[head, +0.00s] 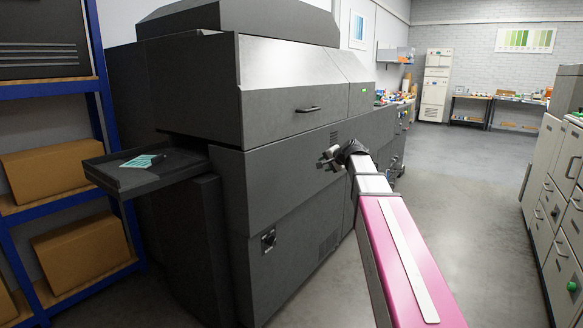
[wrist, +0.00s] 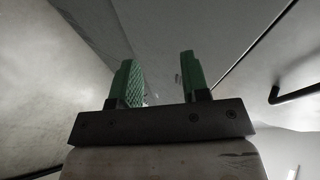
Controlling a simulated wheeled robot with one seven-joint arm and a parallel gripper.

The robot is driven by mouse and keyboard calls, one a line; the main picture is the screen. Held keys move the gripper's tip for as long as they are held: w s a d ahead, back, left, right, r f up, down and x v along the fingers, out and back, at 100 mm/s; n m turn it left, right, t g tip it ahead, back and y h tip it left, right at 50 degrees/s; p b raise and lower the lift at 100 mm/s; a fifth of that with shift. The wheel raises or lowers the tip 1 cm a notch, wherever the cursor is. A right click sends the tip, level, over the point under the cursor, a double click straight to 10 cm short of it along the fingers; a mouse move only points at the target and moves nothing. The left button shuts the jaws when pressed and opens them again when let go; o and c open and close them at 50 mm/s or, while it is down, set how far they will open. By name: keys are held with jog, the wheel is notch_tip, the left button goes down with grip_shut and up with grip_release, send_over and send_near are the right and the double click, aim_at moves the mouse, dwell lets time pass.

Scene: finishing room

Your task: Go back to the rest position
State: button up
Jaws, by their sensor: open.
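My gripper (wrist: 160,78) shows in the wrist view with its two green fingers apart and nothing between them. In the head view, my magenta and white arm reaches forward to the dark end of the arm, in front of the large dark grey machine (head: 290,125). The fingers themselves are hard to make out there. In the wrist view, a grey surface and a dark bar-shaped handle (wrist: 298,92) lie beyond the fingers.
A dark tray (head: 125,180) juts from the machine's left side with green-and-white printed sheets (head: 142,161) on it. A blue shelf with cardboard boxes (head: 85,255) stands at the left. Grey cabinets (head: 560,170) line the right. The floor (head: 470,215) between is clear.

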jog(key=s+f+n+g+h, duration=0.1)
jog(key=s+f+n+g, duration=0.1)
jog(key=s+f, duration=0.65)
jog(key=s+f+n+g+h, duration=0.25)
jog(key=s+f, duration=0.25)
jog(key=f, duration=0.7)
jog(key=s+d+f+n+g+h, duration=0.3)
jog(key=s+f+g, duration=0.2)
jog(key=s+f, duration=1)
jog(key=s, duration=0.4)
jog(key=shift+s+d+f, duration=0.2)
jog(key=shift+s+f, duration=0.1)
jog(key=shift+w, duration=0.1)
